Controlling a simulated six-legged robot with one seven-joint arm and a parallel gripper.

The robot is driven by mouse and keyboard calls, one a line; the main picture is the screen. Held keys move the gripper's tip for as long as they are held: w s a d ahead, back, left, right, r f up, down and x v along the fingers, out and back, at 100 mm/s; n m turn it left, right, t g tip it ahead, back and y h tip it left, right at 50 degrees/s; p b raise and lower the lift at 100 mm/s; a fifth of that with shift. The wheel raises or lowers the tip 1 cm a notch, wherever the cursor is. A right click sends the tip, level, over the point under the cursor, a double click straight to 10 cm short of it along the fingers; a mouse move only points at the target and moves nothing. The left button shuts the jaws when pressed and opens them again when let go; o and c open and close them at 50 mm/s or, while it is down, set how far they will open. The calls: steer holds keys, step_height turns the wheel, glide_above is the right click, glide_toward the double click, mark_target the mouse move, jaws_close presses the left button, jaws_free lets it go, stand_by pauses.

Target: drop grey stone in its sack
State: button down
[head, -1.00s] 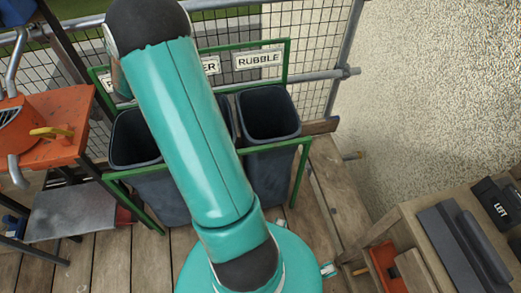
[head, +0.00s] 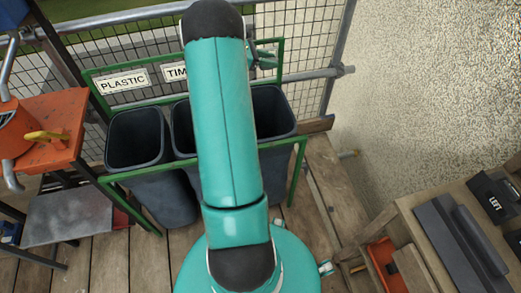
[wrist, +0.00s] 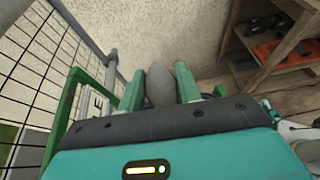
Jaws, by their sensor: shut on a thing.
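The grey stone (wrist: 160,92) is held between the two green fingers of my gripper (wrist: 160,80) in the wrist view. In the head view my gripper (head: 264,60) shows only partly at the right of my arm, before the back of the green rack, and the stone cannot be made out there.
The green rack (head: 302,150) has a front rail and a back sign board. Mesh fencing and a metal pole (head: 325,72) stand behind. An orange machine (head: 45,130) is at left.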

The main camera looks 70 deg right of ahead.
mark_target(268, 69)
steer(key=shift+f, duration=2.15)
steer(key=c, duration=0.9)
jaws_free()
steer(key=v, duration=1.3)
steer(key=shift+w+a+r, duration=0.2)
steer(key=shift+w, duration=0.1)
